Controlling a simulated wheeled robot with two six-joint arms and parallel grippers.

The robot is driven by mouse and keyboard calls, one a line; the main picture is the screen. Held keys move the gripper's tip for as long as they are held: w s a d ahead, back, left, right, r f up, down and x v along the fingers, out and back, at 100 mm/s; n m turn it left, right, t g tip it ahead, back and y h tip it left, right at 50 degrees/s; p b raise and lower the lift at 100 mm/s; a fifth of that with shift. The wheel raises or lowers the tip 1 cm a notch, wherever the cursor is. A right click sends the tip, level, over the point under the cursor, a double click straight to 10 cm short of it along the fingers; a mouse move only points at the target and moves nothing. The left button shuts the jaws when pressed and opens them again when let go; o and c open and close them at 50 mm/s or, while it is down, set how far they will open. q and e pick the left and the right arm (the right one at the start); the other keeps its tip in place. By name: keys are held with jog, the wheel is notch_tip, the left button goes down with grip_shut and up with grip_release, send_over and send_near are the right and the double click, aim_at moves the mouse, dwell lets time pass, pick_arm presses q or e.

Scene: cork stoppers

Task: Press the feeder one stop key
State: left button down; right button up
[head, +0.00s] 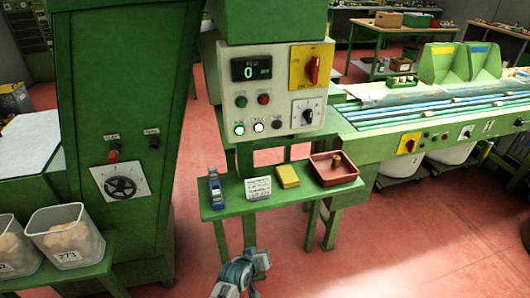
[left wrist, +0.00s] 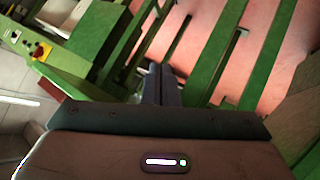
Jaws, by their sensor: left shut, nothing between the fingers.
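A pale control panel (head: 284,92) hangs on the green machine post in the head view. It carries a green key (head: 241,101), a red key (head: 263,99), two lit white keys and a dark key (head: 277,124) below. A digital display (head: 251,68) reads 0. The small labels are too blurred to tell which key is the feeder one stop key. My left gripper (left wrist: 162,84) shows in the left wrist view with its fingers together and empty, apart from any key. Part of my arm shows at the bottom of the head view; no right gripper is visible.
A green shelf (head: 226,205) below the panel holds a blue object, a white card, a yellow block and a red tray (head: 334,180). A conveyor bench (head: 395,140) is at right. Red floor lies open in front.

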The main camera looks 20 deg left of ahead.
aim_at(264, 101)
pick_arm(q)
notch_tip(264, 101, up, 49)
jog(key=w+d+n+t+h+p, duration=0.2)
jog(key=d+t+p, duration=0.1)
jog(key=t, duration=0.4)
jog(key=shift+w+n+t+h+p, duration=0.15)
jog(key=shift+n+t+h+p, duration=0.2)
jog(key=shift+p, duration=0.45)
jog(key=shift+w+a+f, duration=0.1)
jog(key=shift+a, duration=0.05)
jog(key=w+a, duration=0.1)
jog(key=w, duration=0.1)
jog(key=w+a+b, duration=0.1)
jog(key=w+a, duration=0.2)
jog(key=w, duration=0.2)
jog(key=shift+a, duration=0.4)
